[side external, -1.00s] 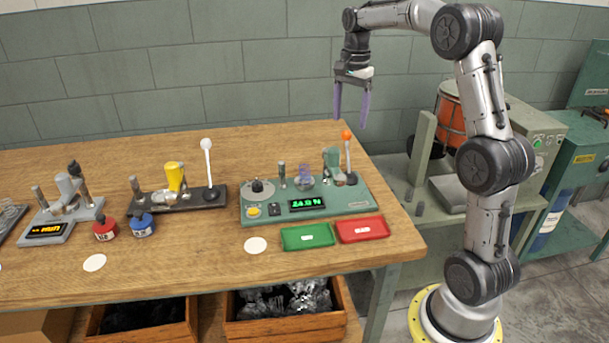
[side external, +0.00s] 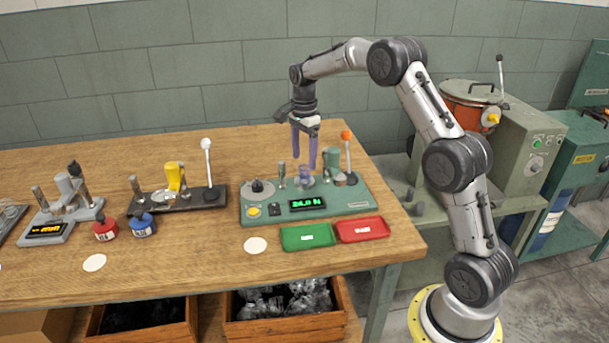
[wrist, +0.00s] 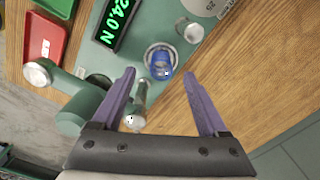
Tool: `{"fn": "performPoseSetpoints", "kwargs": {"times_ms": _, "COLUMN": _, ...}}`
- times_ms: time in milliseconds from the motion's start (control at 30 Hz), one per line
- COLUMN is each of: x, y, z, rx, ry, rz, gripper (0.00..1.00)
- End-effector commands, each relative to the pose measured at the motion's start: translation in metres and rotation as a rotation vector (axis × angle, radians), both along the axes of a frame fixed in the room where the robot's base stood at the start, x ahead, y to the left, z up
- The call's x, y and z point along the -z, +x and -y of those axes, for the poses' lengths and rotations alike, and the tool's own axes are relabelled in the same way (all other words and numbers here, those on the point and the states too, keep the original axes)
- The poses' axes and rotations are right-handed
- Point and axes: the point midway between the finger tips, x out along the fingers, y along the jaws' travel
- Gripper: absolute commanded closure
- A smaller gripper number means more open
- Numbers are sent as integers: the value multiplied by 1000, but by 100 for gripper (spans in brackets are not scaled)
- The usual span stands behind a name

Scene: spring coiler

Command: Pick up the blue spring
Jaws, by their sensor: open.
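The blue spring (wrist: 161,66) stands on a round metal seat of the green tester (wrist: 145,30), seen from above in the wrist view. In the side external view it is a small bluish shape (side external: 305,172) behind the green display. My gripper (side external: 303,163) points down above the tester with its two purple fingers apart and nothing between them. In the wrist view the open fingers (wrist: 159,74) reach toward the spring, which lies just beyond and between their tips. I cannot tell the exact height of the tips above it.
The tester's orange-knobbed lever (side external: 346,150) and a metal post (wrist: 140,100) stand close to the fingers. Green (side external: 307,236) and red (side external: 362,229) trays lie in front. Other bench devices, including one with a yellow part (side external: 174,177), stand to the left.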

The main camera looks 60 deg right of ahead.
Motion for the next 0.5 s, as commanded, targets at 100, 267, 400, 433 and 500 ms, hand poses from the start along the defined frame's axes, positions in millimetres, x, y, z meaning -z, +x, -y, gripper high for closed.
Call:
{"fn": "performPoseSetpoints", "kwargs": {"times_ms": 100, "x": 6, "y": 0, "z": 0, "rx": 0, "ry": 0, "rz": -1, "gripper": 23}}
{"fn": "performPoseSetpoints", "kwargs": {"times_ms": 267, "x": 24, "y": 0, "z": 2, "rx": 0, "ry": 1, "rz": -3, "gripper": 23}}
{"fn": "performPoseSetpoints", "kwargs": {"times_ms": 400, "x": 45, "y": 0, "z": 3, "rx": -1, "ry": 1, "rz": -4, "gripper": 23}}
{"fn": "performPoseSetpoints", "kwargs": {"times_ms": 433, "x": 48, "y": 0, "z": 3, "rx": 0, "ry": 1, "rz": -3, "gripper": 23}}
{"fn": "performPoseSetpoints", "kwargs": {"times_ms": 500, "x": 53, "y": 1, "z": 3, "rx": 0, "ry": 0, "rz": -1, "gripper": 23}}
